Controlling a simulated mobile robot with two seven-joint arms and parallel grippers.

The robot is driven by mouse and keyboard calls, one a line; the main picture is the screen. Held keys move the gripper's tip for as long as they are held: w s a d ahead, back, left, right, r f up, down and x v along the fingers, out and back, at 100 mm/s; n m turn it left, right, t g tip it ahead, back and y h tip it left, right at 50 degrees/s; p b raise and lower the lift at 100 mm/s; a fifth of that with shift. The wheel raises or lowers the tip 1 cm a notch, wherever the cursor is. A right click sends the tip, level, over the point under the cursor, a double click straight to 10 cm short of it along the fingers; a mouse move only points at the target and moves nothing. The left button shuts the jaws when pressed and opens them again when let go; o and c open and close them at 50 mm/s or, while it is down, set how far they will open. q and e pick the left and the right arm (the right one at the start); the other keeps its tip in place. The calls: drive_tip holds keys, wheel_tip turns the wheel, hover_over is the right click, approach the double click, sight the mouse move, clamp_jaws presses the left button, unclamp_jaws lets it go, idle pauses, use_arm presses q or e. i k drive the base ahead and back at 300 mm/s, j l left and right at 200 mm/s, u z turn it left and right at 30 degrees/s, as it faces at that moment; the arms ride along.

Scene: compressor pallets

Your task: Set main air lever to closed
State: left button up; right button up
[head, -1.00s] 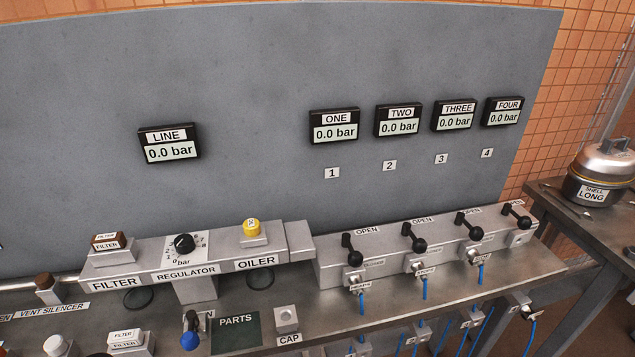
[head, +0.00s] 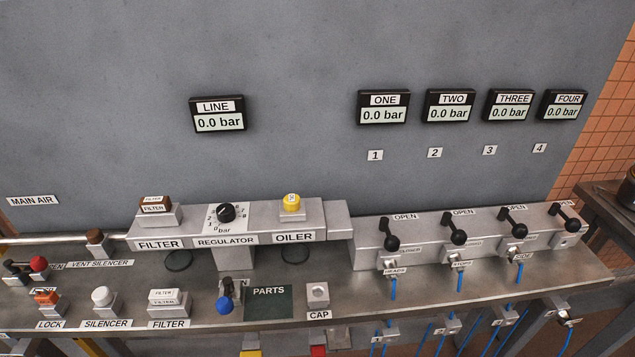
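The MAIN AIR sign (head: 32,201) is on the grey wall panel at the left. Below it, at the left edge of the bench, is a lever with a red ball knob (head: 39,264). An OPEN label (head: 55,267) lies just right of the knob. I cannot tell the lever's exact position from this angle. Neither of my grippers shows in the view.
An orange LOCK piece (head: 47,298), a white-topped silencer (head: 102,297) and a filter block (head: 168,302) stand along the bench front. A blue-knobbed lever (head: 224,304) stands beside the PARTS mat (head: 268,303). Line display (head: 219,114) reads 0.0 bar.

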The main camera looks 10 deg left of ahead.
sight(38, 263)
drive_tip(key=u, duration=1.3)
drive_tip(key=k+u, duration=0.15)
drive_tip(key=u, duration=0.15)
drive_tip(key=k+l+u, duration=0.1)
drive_tip(key=u, duration=0.25)
drive_tip(key=i, duration=0.35)
drive_tip(key=j, duration=0.15)
